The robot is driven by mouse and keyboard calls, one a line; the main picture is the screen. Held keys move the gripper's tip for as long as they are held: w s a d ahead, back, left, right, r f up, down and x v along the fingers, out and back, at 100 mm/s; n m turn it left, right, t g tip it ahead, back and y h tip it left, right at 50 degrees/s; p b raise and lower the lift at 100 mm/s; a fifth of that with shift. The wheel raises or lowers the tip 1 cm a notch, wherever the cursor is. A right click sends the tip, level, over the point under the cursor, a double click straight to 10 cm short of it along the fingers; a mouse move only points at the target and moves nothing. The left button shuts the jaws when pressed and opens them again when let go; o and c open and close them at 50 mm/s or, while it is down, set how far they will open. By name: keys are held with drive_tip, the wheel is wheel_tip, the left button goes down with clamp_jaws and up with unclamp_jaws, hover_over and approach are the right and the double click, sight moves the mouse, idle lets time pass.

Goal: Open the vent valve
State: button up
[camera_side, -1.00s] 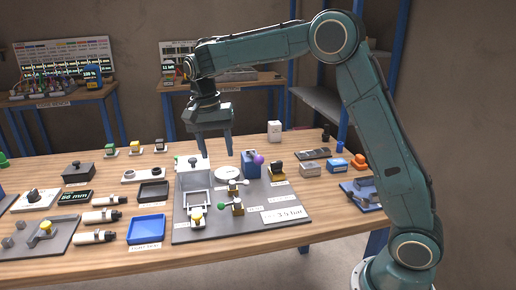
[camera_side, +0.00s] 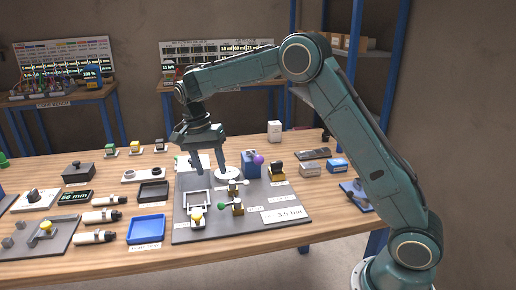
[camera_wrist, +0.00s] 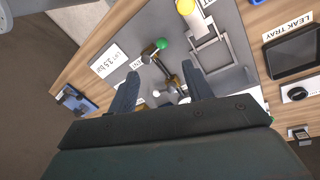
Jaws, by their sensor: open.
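The vent valve (camera_side: 237,207) stands on a grey plate (camera_side: 245,230), a brass body with a green-knobbed lever pointing left. In the wrist view the vent valve (camera_wrist: 150,57) lies above the finger gap, its green ball up and right, beside a label partly reading VENT. A second brass valve with a white-knobbed lever (camera_side: 234,188) stands just behind it; in the wrist view this white-knobbed valve (camera_wrist: 164,88) shows between my fingers. My gripper (camera_side: 210,168) is open and empty, pointing down above the plate's back part. It also shows in the wrist view (camera_wrist: 163,80).
A yellow-topped part (camera_side: 197,215) and a metal frame stand left on the plate. A purple-knobbed blue block (camera_side: 252,162) and a white disc (camera_side: 228,172) are behind. A pressure card (camera_side: 285,214) lies right. A blue tray (camera_side: 146,229) sits left of the plate.

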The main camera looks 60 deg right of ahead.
drive_tip(key=f, duration=0.3)
drive_tip(key=s+f, duration=0.1)
drive_tip(key=f, duration=0.3)
drive_tip(key=s+f, duration=0.1)
drive_tip(key=f, duration=0.3)
drive_tip(key=shift+d+f, duration=0.15)
drive_tip(key=shift+d, duration=0.25)
drive_tip(key=shift+c, duration=0.4)
